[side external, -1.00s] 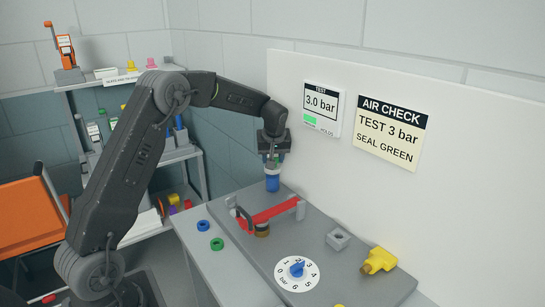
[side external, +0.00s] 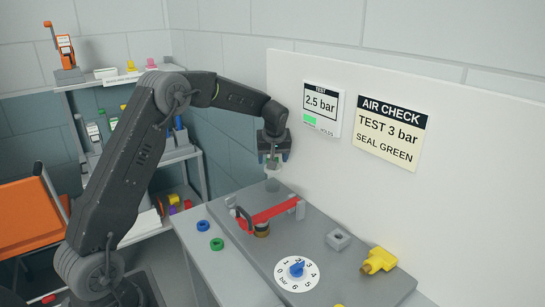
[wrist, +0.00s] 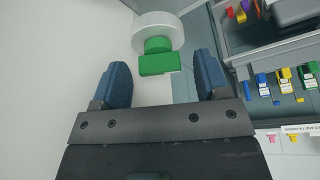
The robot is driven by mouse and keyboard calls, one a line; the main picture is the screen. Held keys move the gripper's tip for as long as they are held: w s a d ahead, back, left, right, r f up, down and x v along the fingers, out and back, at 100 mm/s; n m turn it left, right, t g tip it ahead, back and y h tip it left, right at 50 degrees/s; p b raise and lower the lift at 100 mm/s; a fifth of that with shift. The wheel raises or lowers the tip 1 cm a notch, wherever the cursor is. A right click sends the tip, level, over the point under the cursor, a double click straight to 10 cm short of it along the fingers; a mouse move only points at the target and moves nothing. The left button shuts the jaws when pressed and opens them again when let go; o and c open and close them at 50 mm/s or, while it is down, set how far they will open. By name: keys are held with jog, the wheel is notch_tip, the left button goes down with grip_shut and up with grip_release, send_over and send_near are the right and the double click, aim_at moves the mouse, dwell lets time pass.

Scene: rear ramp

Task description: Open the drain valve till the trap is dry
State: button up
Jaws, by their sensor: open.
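My gripper (side external: 273,157) points down in front of the white panel in the side view, with its jaws apart and nothing gripped. In the wrist view its blue fingers (wrist: 163,70) stand open on either side of a green handle (wrist: 158,64), with clear gaps to both. The handle sits on a pale round body (wrist: 157,32), apparently the drain valve on the trap. In the side view the handle is hard to make out between the fingers. No blue shows below the gripper. The small view does not let me confirm the inside of the trap.
A gauge display (side external: 321,105) reads 2.5 bar with a green light. A sign (side external: 387,133) says test 3 bar, seal green. The bench holds a red bar (side external: 272,212), a dial (side external: 297,274), a grey block (side external: 339,239) and a yellow fitting (side external: 378,260). Shelves stand behind on the left.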

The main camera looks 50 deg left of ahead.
jog(key=v, duration=1.4)
